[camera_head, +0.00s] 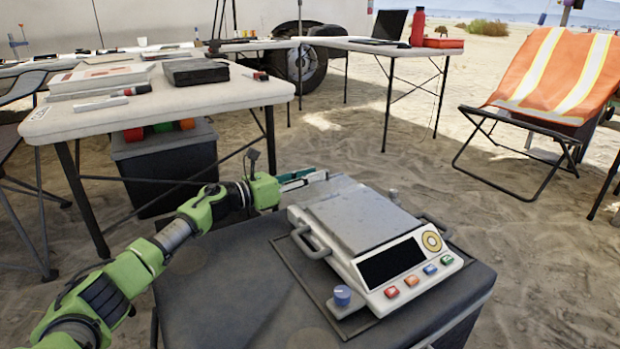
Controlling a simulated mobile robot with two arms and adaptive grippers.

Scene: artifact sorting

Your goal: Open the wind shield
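A white scale (418,268) stands on a dark case in front of me, with a dark display and coloured buttons on its front. A grey metal plate or cover (362,222) lies on its top. Grey handles (311,243) show at its sides, and a blue knob (342,295) sits at its front left corner. I cannot tell which of these parts is the wind shield. My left gripper (312,181) is behind the scale's far left corner, close to it. It is too small to tell whether its fingers are open or touch the scale. My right gripper is not in view.
The dark case top (235,290) is bare left of the scale. A white table (205,98) with papers and a black box (196,71) stands at the back left, a dark bin (165,165) under it. An orange folding chair (560,70) stands at the right on sand.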

